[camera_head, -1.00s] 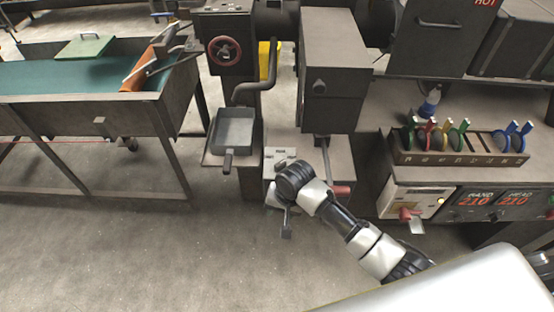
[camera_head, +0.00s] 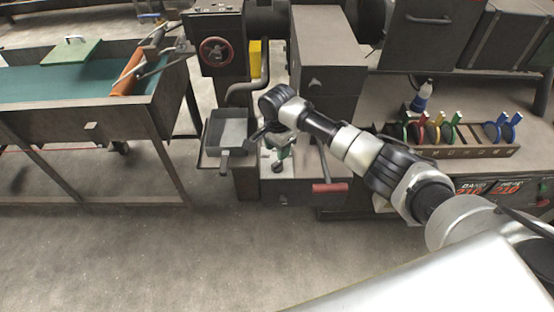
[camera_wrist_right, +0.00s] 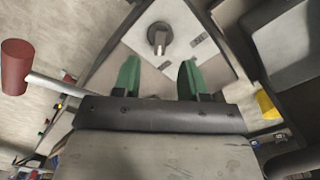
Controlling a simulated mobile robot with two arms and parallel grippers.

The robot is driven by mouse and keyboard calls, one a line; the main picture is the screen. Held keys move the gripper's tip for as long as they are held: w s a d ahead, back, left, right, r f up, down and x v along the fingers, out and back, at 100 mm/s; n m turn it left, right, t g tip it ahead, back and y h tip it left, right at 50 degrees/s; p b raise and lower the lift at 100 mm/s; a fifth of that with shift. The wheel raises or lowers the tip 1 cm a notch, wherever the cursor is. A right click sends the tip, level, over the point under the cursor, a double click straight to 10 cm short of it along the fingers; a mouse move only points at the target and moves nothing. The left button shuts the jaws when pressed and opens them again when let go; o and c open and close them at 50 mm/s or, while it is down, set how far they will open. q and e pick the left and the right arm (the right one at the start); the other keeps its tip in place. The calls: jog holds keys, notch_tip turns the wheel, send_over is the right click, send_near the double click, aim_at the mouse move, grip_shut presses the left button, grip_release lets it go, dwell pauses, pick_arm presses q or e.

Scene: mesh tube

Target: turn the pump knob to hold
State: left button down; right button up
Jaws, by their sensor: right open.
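The pump knob (camera_wrist_right: 159,37) is a dark round knob with a raised grip bar. It sits on a light plate (camera_wrist_right: 175,55) with small labels, too blurred to read, in the right wrist view. My right gripper (camera_wrist_right: 159,76) has two green fingers, spread apart and empty. The knob shows beyond the fingertips, roughly centred between them, with a gap. In the head view the right gripper (camera_head: 280,156) points down over the pump box, and my wrist hides most of the plate. My left gripper is in neither view.
A red-handled lever (camera_head: 330,187) sticks out just right of the pump box. A rack (camera_head: 460,150) with coloured tools stands to the right. The floor in front is clear.

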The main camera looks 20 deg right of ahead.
aim_at(277, 163)
notch_tip(277, 163, down, 6)
jog(key=shift+c, duration=0.4)
grip_shut()
